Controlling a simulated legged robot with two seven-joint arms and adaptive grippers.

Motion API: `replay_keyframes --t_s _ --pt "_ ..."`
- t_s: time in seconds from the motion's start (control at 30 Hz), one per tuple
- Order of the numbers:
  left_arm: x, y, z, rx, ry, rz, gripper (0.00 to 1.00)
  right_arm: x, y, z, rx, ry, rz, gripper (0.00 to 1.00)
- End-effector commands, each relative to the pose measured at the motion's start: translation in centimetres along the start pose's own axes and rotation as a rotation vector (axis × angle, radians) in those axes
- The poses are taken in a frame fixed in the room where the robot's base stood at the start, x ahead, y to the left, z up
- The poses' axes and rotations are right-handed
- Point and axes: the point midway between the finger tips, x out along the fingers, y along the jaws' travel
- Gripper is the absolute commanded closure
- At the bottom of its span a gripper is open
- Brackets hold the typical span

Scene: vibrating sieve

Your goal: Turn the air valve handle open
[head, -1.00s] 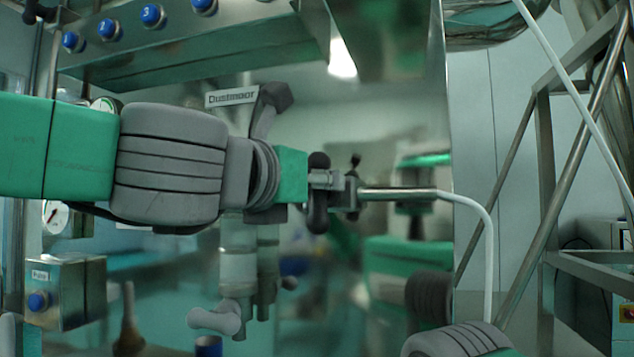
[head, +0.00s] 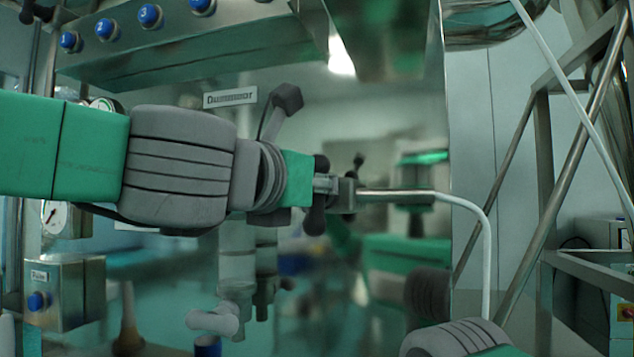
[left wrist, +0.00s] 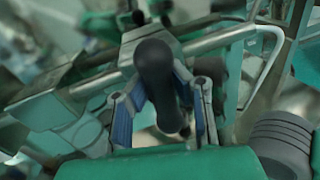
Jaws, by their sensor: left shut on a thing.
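The air valve handle (head: 314,218) is a dark, rounded lever, close to upright, on a small metal valve (head: 343,194) at the end of a pipe. In the left wrist view the handle (left wrist: 157,75) stands dark and thick between the two fingers. My left gripper (head: 322,186) comes in from the left and is at the handle, mostly hidden behind its own green wrist. In the wrist view my left gripper (left wrist: 160,92) is shut on the handle, one finger on each side. My right gripper is out of view.
A metal pipe (head: 395,196) runs right from the valve into a white hose (head: 488,250). Blue buttons (head: 150,15) line a steel panel above. A control box (head: 68,290) and a gauge (head: 54,218) are at left. A metal frame (head: 545,190) stands at right.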

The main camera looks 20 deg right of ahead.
Motion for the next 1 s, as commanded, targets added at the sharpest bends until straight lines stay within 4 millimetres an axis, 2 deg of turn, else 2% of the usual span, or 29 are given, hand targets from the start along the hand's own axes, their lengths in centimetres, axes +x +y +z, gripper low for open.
replay_keyframes --t_s 0.27,1.0 --pt "0.1 -0.3 0.0 0.194 0.047 -0.003 1.00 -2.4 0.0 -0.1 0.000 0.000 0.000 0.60" --pt "0.2 -1.2 -0.7 0.885 0.185 -0.008 1.00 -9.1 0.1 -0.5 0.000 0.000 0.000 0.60"
